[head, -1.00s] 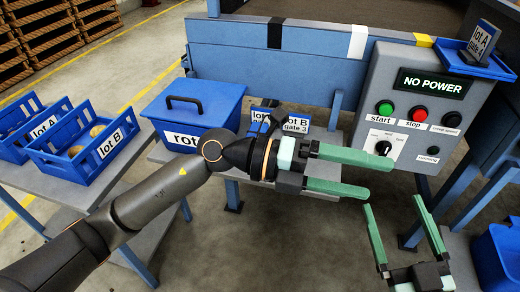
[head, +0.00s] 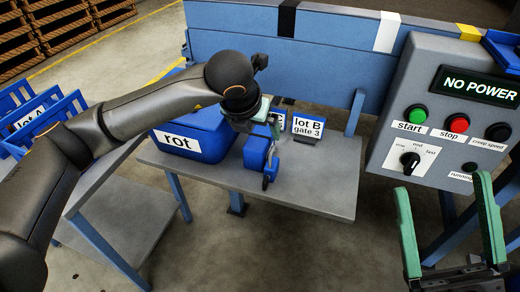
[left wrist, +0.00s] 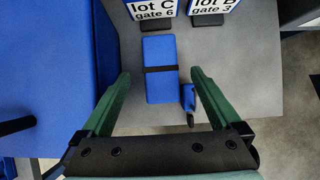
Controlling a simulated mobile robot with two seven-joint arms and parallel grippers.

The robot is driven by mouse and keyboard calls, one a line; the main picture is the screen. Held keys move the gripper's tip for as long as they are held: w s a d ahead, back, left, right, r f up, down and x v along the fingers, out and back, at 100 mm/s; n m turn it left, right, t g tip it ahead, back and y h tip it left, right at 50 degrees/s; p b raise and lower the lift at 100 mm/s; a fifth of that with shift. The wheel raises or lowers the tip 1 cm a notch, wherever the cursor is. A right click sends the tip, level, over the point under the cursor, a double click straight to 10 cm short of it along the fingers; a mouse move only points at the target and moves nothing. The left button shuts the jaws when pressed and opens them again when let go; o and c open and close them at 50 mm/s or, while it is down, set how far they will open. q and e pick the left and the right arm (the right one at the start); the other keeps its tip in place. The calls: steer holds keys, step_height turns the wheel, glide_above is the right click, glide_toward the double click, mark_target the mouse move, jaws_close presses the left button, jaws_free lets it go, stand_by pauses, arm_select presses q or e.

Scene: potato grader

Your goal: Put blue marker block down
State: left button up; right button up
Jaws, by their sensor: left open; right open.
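A blue block with a black band (left wrist: 160,82) lies on the grey side table between the open fingers of my left gripper (left wrist: 160,76), with a gap on both sides in the left wrist view. I take it for the marker block; it also shows in the head view (head: 256,153). A smaller blue piece with a dark end (left wrist: 188,97) is beside it on the right, near the right finger. In the head view my left gripper (head: 262,122) points down over the table. My right gripper (head: 444,192) is open and empty below the control panel.
The lot C plate (left wrist: 152,8) and lot B plate (left wrist: 215,6) stand just behind the block. The blue rot box (head: 205,138) is left of it. The table (head: 310,195) is clear at front right. The control panel (head: 440,120) reads NO POWER.

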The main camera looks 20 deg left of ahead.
arm_select(q)
steer(key=shift+f, duration=0.8)
steer(key=shift+w+f, duration=0.35)
steer(key=shift+w, duration=0.05)
steer(key=b+x, duration=0.2)
steer(key=x, duration=0.4)
steer(key=shift+c, duration=0.4)
jaws_close()
